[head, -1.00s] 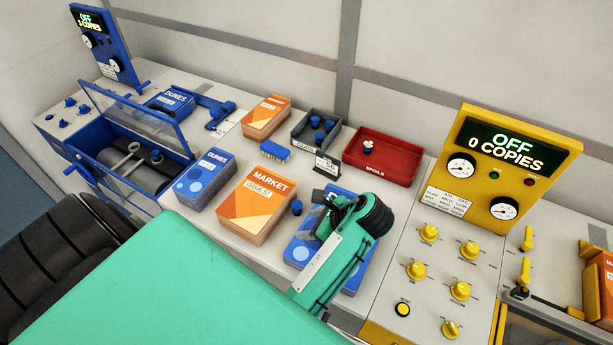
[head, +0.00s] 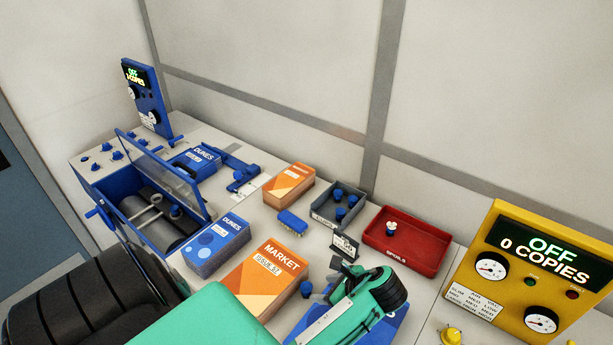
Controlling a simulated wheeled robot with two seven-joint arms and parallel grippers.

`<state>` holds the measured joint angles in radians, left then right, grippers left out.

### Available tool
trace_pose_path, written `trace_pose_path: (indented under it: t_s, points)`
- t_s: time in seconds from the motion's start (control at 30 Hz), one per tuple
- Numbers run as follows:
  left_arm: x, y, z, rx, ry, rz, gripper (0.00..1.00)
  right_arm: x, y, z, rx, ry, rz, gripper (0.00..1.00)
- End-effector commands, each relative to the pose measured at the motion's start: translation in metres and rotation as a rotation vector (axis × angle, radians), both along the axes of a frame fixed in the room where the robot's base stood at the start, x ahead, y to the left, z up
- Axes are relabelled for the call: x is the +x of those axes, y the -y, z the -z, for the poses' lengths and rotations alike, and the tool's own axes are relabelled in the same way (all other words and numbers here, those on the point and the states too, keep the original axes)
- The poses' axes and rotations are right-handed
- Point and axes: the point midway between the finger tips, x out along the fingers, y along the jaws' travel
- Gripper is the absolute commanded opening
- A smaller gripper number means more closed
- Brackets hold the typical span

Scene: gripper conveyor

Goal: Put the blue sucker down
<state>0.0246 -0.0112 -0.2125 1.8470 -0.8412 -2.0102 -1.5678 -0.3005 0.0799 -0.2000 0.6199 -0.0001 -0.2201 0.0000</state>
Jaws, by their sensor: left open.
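A small blue sucker (head: 306,288) stands on the worktop between the orange MARKET stack (head: 265,280) and a blue stack (head: 388,328). My left gripper (head: 340,278), at the end of a teal arm, is just right of this sucker, over the blue stack. It is open, and the sucker appears apart from it. The fingers are small and partly hidden by the wrist. More blue suckers sit in the grey tray (head: 327,217) behind. My right gripper is not in view.
A red SPOILS tray (head: 417,262) holds a small white-and-blue piece. A small sign (head: 343,246) and a blue brush (head: 292,222) stand near the grey tray. The blue press (head: 110,195) is at left, the yellow control panel (head: 530,270) at right.

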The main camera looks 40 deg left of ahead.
Motion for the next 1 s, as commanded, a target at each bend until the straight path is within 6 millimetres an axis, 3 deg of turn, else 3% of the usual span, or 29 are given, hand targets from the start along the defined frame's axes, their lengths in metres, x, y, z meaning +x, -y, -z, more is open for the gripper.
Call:
trace_pose_path:
  t_s: [0.27, 0.7, 0.97, 1.0]
  points:
    - [-0.002, -0.021, 0.021, 0.000, 0.001, 0.001, 0.53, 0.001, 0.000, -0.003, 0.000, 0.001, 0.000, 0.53]
    - [-0.005, -0.053, 0.058, 0.000, -0.001, -0.001, 0.53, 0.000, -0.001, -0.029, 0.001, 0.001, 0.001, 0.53]
    - [-0.006, -0.055, 0.061, -0.001, 0.001, -0.001, 0.53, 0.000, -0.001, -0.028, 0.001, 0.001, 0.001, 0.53]
    - [-0.006, -0.055, 0.061, -0.001, 0.001, -0.001, 0.47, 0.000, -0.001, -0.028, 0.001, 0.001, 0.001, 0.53]
